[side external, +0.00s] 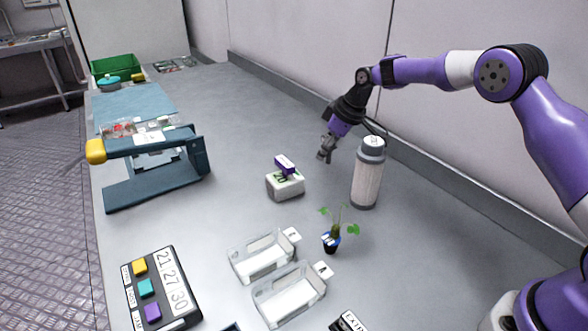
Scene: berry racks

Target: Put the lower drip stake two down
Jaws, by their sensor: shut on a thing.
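My gripper (324,155) hangs in the air above the table, left of the tall white canister and up and to the right of the small white box. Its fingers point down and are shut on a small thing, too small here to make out. I cannot pick out a drip stake for sure anywhere in this view. A small potted seedling (332,236) with green leaves and a blue-marked pot stands below my gripper in the picture, apart from it.
A grey-lidded canister (367,175) stands close right of my gripper. A white box (285,187) carries a purple block (285,164). Two clear trays (262,262) (290,297) lie in front. A dark press-like stand (155,185) and a button panel (160,290) stand left.

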